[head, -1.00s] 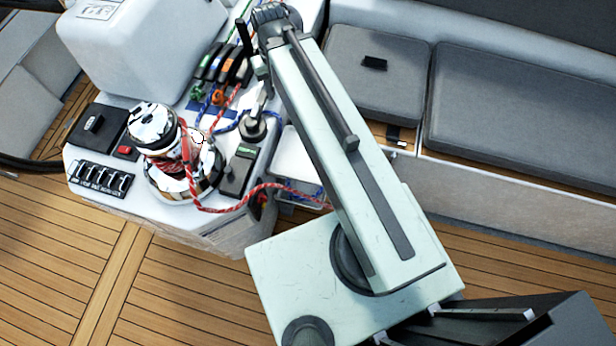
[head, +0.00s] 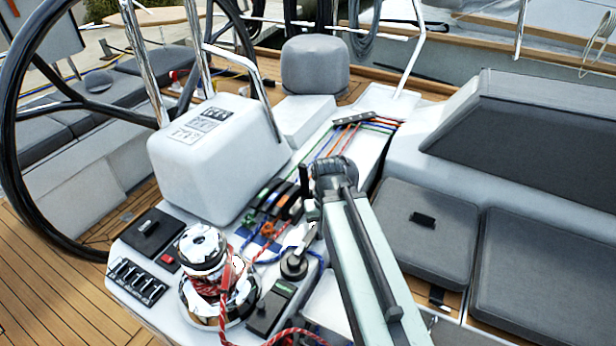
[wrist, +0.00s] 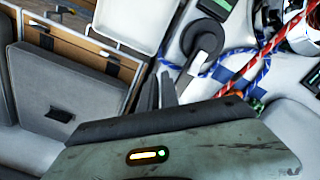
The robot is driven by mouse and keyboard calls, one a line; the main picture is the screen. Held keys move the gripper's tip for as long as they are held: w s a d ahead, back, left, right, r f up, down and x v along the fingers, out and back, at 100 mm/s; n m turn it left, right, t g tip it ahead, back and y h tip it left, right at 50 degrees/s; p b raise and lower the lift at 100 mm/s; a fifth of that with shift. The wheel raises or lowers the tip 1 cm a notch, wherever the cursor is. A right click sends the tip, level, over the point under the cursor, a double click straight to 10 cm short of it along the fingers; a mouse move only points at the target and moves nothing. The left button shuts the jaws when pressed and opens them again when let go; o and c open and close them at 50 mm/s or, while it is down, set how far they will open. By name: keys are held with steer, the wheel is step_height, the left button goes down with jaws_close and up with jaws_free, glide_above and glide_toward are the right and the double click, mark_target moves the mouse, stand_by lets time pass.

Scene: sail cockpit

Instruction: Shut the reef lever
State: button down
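A row of black rope clutches with green, blue and orange marks (head: 272,198) sits on the white console in the head view. A thin black lever (head: 304,182) stands upright at the right end of the row; I take it to be the reef lever, though no label on it is readable. My arm's near links cover the area to its right. My gripper's two dark fingers (wrist: 159,90) show apart in the wrist view, with nothing between them. The clutches are hidden in the wrist view.
A chrome winch with red rope (head: 205,265) stands left of my arm. A white box housing (head: 215,150) rises behind the clutches. Grey seat cushions (head: 425,230) lie to the right.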

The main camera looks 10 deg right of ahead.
steer(key=w+d+r+m+p, duration=0.1)
steer(key=w+r+m+p, duration=0.1)
steer(key=w+r+p, duration=0.4)
steer(key=w+d+r+m+p, duration=0.1)
steer(key=w+r+m+p, duration=0.2)
steer(key=w, duration=1.1)
steer(key=w+r+m+p, duration=0.2)
steer(key=w+r+p, duration=0.7)
steer(key=w, duration=0.1)
steer(key=shift+d+r+m+g+y, duration=0.3)
steer(key=shift+d+r+m, duration=0.1)
steer(key=s+a+f+b, duration=0.3)
steer(key=f+b, duration=0.7)
steer(key=shift+s+f, duration=0.35)
